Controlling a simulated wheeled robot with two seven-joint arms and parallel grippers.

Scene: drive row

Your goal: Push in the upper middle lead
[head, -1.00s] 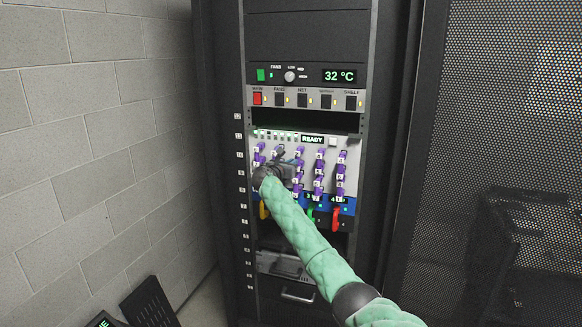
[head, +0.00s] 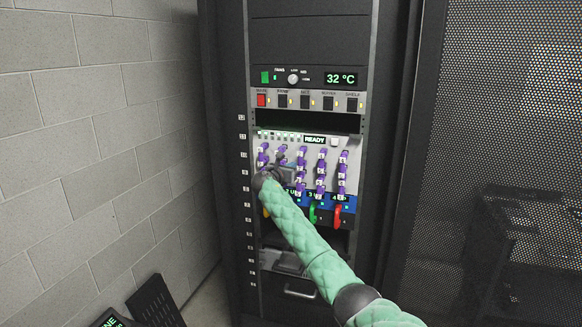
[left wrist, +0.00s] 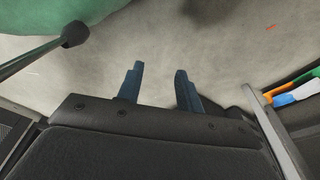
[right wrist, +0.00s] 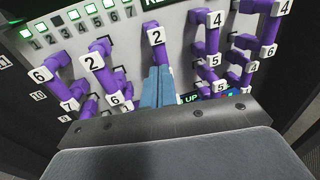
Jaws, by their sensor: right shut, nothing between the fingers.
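The panel (head: 330,152) carries columns of purple leads with white number tags. In the right wrist view the upper lead of the middle column, tagged 2 (right wrist: 156,37), stands straight ahead of my right gripper (right wrist: 158,72). The fingers are shut and empty, their tips just below that tag; I cannot tell whether they touch the lead. In the head view my right gripper (head: 287,177) is in front of the panel and hides some leads. My left gripper (left wrist: 158,83) is open and empty above the grey floor, away from the panel.
Other tagged leads crowd both sides, such as another 2 (right wrist: 93,62) and a 4 (right wrist: 215,19). Coloured handles, one red (head: 337,216), hang below the panel. A switch row (head: 305,101) is above. A perforated door (head: 500,130) stands to the right.

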